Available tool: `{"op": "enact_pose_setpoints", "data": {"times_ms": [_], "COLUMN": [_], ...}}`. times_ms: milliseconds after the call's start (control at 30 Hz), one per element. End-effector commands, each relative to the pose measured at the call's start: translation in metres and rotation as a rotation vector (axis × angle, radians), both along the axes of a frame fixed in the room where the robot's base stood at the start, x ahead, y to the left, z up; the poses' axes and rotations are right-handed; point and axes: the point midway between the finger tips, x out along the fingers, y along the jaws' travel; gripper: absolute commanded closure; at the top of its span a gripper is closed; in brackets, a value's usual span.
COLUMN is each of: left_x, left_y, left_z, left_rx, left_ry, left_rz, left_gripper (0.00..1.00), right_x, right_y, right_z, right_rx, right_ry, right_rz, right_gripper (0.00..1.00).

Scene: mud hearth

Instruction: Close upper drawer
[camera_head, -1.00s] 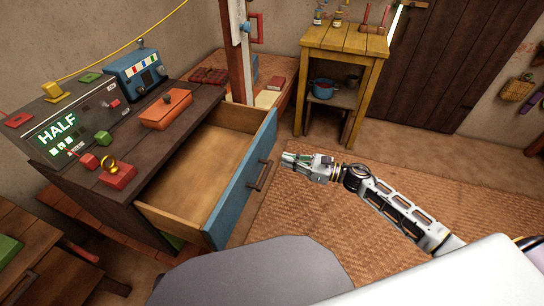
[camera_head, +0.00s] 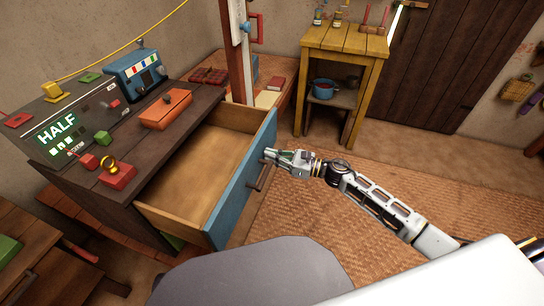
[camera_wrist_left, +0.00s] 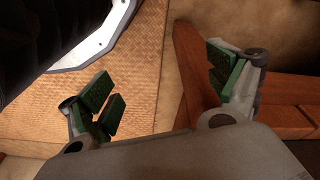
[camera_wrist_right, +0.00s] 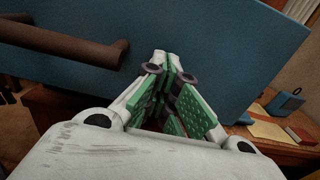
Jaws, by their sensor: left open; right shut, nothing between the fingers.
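The upper drawer (camera_head: 245,185) stands pulled well out of the dark wooden cabinet (camera_head: 85,187), its inside bare. Its blue front also fills much of the right wrist view (camera_wrist_right: 220,50). A dark bar handle (camera_head: 263,176) is on that front and shows at the upper left of the right wrist view (camera_wrist_right: 60,43). My right gripper (camera_head: 270,154) is shut and empty, its tips at the blue front beside the handle; I cannot tell whether they touch. My left gripper shows only in its wrist view (camera_wrist_left: 165,85), open and empty, above the floor and reddish wood.
A control panel (camera_head: 60,135), an orange box (camera_head: 166,108) and a red block (camera_head: 117,176) are on the cabinet top. A yellow table (camera_head: 345,40) stands behind. The woven mat (camera_head: 300,220) in front of the drawer is clear.

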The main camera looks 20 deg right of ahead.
Motion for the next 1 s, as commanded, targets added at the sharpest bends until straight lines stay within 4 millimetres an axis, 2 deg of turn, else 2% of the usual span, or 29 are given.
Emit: {"op": "enact_pose_setpoints", "data": {"times_ms": [367, 567, 767, 1000], "left_x": [-0.001, -0.001, 0.000, 0.002], "left_y": [0.000, 0.000, -0.002, -0.004], "left_z": [-0.001, -0.001, 0.006, 0.019], "left_rx": [0.000, 0.000, -0.005, -0.013], "left_ry": [0.001, 0.003, -0.004, -0.017], "left_rz": [0.000, 0.000, -0.001, -0.004], "left_gripper": [0.10, 0.10, 0.10, 0.10], "right_x": [0.001, 0.005, 0.016, 0.036], "right_y": [0.001, 0.008, 0.024, 0.054], "right_z": [0.000, -0.001, -0.001, -0.001], "right_rx": [0.001, 0.003, 0.002, 0.002], "right_ry": [0.001, 0.002, 0.000, -0.002], "right_rz": [0.000, -0.001, 0.001, 0.001], "right_gripper": [1.00, 1.00, 1.00, 1.00]}}
